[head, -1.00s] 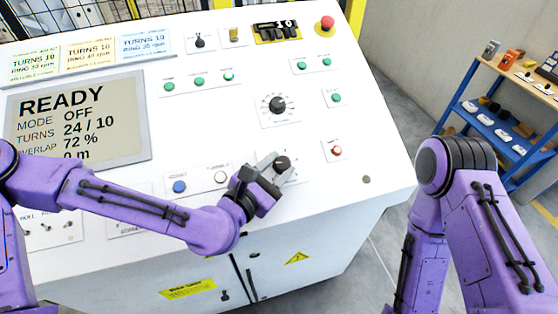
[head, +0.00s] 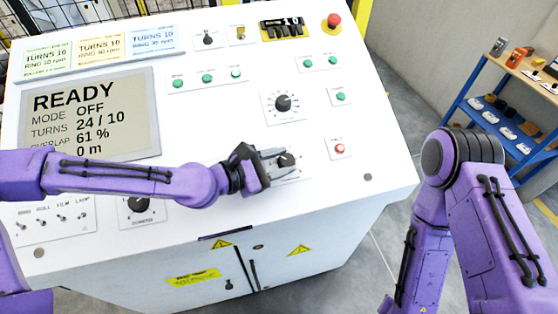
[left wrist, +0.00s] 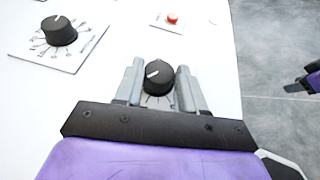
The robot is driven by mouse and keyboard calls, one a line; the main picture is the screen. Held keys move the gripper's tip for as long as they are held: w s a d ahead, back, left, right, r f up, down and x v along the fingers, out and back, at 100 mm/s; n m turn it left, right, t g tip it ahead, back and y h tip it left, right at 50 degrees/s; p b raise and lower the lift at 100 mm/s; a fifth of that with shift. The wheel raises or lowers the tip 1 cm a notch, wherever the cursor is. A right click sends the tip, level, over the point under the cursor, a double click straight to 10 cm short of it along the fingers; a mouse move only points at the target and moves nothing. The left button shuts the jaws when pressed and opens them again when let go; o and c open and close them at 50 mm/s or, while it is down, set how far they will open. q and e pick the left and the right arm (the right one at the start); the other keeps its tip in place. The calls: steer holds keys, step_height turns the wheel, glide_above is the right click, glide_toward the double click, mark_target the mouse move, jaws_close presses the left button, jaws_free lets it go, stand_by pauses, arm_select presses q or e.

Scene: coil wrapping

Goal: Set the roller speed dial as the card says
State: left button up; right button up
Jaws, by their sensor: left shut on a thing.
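My left gripper (head: 272,160) is shut on a black dial knob (head: 287,159) at the lower right of the white console. In the left wrist view its grey fingers (left wrist: 160,85) lie on either side of the knob (left wrist: 159,76), whose white mark points left and slightly down. The dial's label and most of its scale are hidden. Three cards (head: 101,47) lie above the screen; their large lines show turns and ring rpm, the small lines are unreadable. The screen (head: 90,115) reads READY, mode OFF, turns 24 / 10, overlap 61 %, 0 m. Part of my right gripper (left wrist: 308,82) shows at the wrist view's edge.
A third dial (head: 139,204) is below my left forearm. A red button (head: 340,148) and a red mushroom button (head: 332,20) are nearby. A blue shelf (head: 500,120) stands right.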

arm_select(q)
steer(key=shift+f, duration=0.2)
steer(key=o, duration=1.1)
steer(key=shift+c, duration=0.2)
steer(key=shift+w+d, duration=0.1)
steer(key=shift+w, duration=0.05)
steer(key=v, duration=0.8)
steer(key=shift+r, duration=0.2)
steer(key=a+p, duration=0.1)
steer(key=p, duration=0.2)
steer(key=shift+s+r, duration=0.4)
steer(key=shift+s+a+p, duration=0.25)
steer(key=shift+a+p, duration=0.1)
steer(key=shift+p, duration=0.2)
steer(key=shift+a+f, duration=0.1)
steer(key=shift+f, duration=0.05)
steer(key=shift+s+f, duration=0.1)
